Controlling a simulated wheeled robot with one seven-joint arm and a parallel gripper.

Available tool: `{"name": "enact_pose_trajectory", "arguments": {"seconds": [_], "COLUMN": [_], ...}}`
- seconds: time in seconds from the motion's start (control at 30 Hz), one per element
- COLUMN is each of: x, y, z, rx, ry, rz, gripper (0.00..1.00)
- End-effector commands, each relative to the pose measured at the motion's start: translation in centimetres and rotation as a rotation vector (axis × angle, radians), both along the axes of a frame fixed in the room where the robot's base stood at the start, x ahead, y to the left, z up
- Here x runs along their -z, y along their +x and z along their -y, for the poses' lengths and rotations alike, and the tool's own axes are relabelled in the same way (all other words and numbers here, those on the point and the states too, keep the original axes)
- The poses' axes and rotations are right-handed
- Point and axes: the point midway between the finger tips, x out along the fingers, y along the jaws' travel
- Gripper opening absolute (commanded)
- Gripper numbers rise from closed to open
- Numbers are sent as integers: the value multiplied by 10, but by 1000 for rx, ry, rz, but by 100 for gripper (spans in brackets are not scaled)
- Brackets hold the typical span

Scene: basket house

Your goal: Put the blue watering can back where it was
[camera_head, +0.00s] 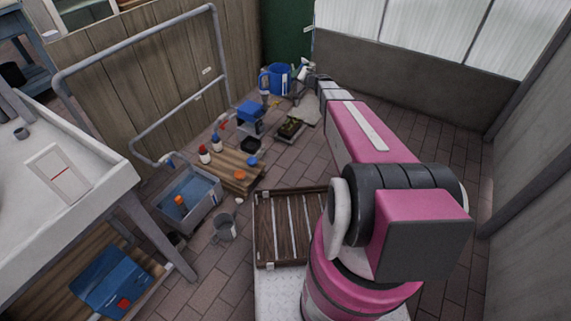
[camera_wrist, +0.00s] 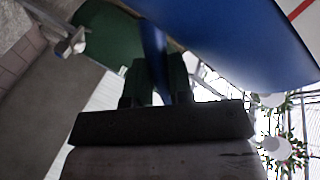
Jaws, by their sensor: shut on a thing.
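The blue watering can (camera_head: 280,79) is at the far end of my arm in the head view, beside the plank fence and the dark green panel. Its blue body (camera_wrist: 245,40) fills the upper right of the wrist view. My gripper (camera_wrist: 160,75) is shut on a narrow blue part of the can, which passes between the dark fingers. In the head view the fingers are too small to make out. Whether the can touches the floor cannot be told.
A wooden pallet (camera_head: 225,172) holds bottles and small items. A grey tub (camera_head: 188,200), a metal bucket (camera_head: 226,228) and a slatted wooden crate (camera_head: 268,238) stand nearer. A pale workbench (camera_head: 95,190) is at left. The brick floor at right is clear.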

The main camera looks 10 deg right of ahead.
Motion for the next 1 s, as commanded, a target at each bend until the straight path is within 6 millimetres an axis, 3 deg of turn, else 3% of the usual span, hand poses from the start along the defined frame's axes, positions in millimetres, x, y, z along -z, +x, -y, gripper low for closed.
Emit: {"name": "enact_pose_trajectory", "arguments": {"seconds": [0.03,0.37,0.7,0.83,1.0], "x": [26,179,341,385,416], "y": [6,-2,-39,-55,-68], "z": [0,-15,-24,-25,-24], "rx": [-41,-338,-550,-573,-577], "ry": [5,4,4,3,2], "rz": [-5,-4,-2,-1,1], "gripper": [0,0,0,0,0]}}
